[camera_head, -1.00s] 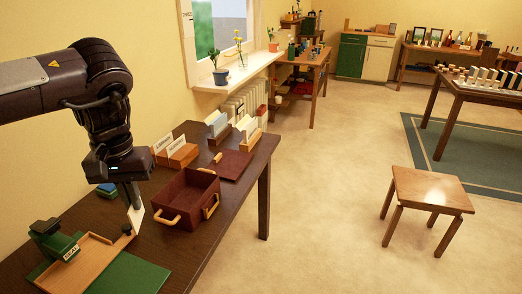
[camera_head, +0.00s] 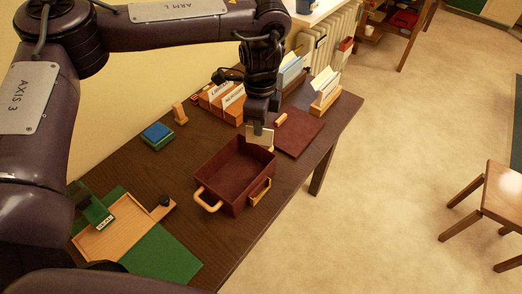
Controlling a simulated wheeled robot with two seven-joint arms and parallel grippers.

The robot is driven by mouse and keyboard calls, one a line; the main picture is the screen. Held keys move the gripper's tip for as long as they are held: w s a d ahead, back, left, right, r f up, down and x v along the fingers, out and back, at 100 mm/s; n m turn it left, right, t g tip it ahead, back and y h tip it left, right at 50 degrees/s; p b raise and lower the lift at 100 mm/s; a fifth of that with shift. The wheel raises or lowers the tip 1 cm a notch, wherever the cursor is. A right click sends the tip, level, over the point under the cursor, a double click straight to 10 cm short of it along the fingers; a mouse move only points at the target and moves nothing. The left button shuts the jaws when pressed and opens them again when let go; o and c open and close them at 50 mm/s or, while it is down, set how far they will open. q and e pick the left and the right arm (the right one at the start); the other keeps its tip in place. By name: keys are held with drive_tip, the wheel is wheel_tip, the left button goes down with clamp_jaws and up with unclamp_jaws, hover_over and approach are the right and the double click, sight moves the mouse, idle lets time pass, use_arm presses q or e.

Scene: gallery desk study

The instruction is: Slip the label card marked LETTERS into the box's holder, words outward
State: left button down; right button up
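The dark red box (camera_head: 228,172) stands open on the brown desk. A wooden loop handle (camera_head: 207,199) is on its near left side, and a tan fitting (camera_head: 260,192) is on its right side; I cannot tell whether that is the holder. My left gripper (camera_head: 261,124) points down at the box's far end, shut on a pale card (camera_head: 260,138). The card is upright near the far rim; I cannot tell whether it touches. No words on it are legible. My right gripper is out of view.
A dark red panel (camera_head: 300,134) lies beyond the box. Wooden stands with cards (camera_head: 226,104) are at the back.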

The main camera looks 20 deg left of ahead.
sight(262, 139)
use_arm(q)
drive_tip(key=m+p, duration=0.1)
drive_tip(key=m, duration=0.1)
drive_tip(key=s+d+f+m+p, duration=0.1)
drive_tip(key=m, duration=0.2)
drive_tip(key=s+f+m+p, duration=0.1)
drive_tip(key=m, duration=0.2)
drive_tip(key=shift+s+d+f, duration=0.1)
drive_tip(key=shift+d+f, duration=0.05)
drive_tip(key=shift+d, duration=0.05)
use_arm(e)
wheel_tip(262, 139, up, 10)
drive_tip(key=p, duration=0.6)
use_arm(q)
drive_tip(key=s+f+m+b, duration=0.2)
drive_tip(key=f+m+b, duration=0.1)
drive_tip(key=f+m, duration=0.2)
drive_tip(key=s+f+m+b, duration=0.1)
drive_tip(key=f+m, duration=0.4)
drive_tip(key=m, duration=0.5)
drive_tip(key=shift+s+d+b, duration=0.4)
drive_tip(key=shift+b, duration=0.5)
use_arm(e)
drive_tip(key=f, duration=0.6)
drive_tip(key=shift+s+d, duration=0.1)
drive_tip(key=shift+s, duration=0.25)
use_arm(q)
drive_tip(key=shift+f, duration=0.1)
drive_tip(key=c, duration=1.6)
unclamp_jaws()
